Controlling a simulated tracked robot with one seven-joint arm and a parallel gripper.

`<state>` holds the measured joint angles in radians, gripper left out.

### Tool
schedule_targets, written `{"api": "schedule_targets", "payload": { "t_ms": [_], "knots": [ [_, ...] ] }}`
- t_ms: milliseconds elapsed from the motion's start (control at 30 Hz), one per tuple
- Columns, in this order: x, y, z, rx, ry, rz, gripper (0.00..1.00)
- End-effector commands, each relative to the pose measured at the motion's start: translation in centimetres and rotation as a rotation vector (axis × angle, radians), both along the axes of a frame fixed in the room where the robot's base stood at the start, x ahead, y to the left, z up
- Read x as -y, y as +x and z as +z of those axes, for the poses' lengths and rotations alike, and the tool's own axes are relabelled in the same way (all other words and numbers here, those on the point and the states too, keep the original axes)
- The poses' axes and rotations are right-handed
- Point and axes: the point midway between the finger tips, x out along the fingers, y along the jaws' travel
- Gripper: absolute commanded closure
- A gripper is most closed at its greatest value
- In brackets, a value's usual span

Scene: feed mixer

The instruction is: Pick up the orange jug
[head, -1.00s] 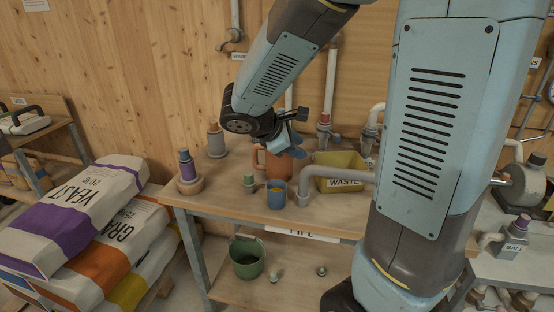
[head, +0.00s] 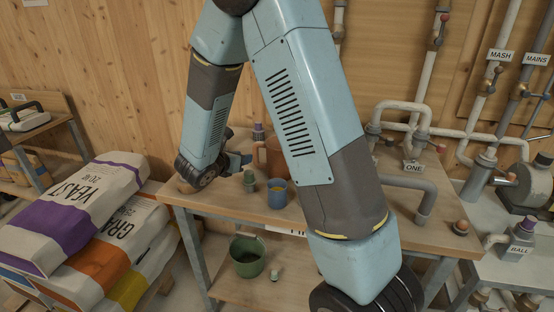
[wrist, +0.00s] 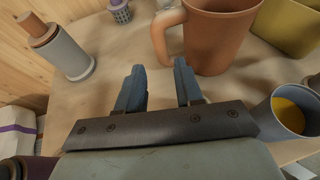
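The orange jug (head: 272,158) stands on the wooden bench in the head view, its right side hidden behind my arm. In the wrist view the jug (wrist: 222,38) is at the top, upright, with its handle (wrist: 160,38) toward the left. My gripper (head: 240,161) is left of the jug, low over the bench. In the wrist view my gripper (wrist: 158,75) is open and empty, its two blue fingers pointing at the handle side. The handle lies just beyond the fingertips; I cannot tell the exact gap.
A grey bottle with an orange-brown top (wrist: 62,48) stands left of my fingers. A yellow bin (wrist: 290,25) is right of the jug. Pipes (head: 428,195) rise at the right.

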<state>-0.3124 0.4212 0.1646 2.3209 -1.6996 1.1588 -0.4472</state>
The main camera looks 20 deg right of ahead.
Motion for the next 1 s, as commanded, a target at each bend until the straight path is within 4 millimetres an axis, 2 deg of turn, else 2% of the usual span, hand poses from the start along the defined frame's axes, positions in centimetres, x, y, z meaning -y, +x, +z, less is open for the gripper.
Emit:
{"api": "schedule_targets", "payload": {
  "t_ms": [100,300,667,1000],
  "knots": [
    [1.8,1.4,-0.9,-0.002,0.000,-0.008,0.64],
    [4.1,3.3,-2.1,-0.001,0.001,-0.011,0.64],
    [5.5,4.7,-2.8,0.001,0.002,-0.012,0.64],
    [8.2,7.5,-4.3,0.001,0.002,-0.012,0.64]
  ]
}}
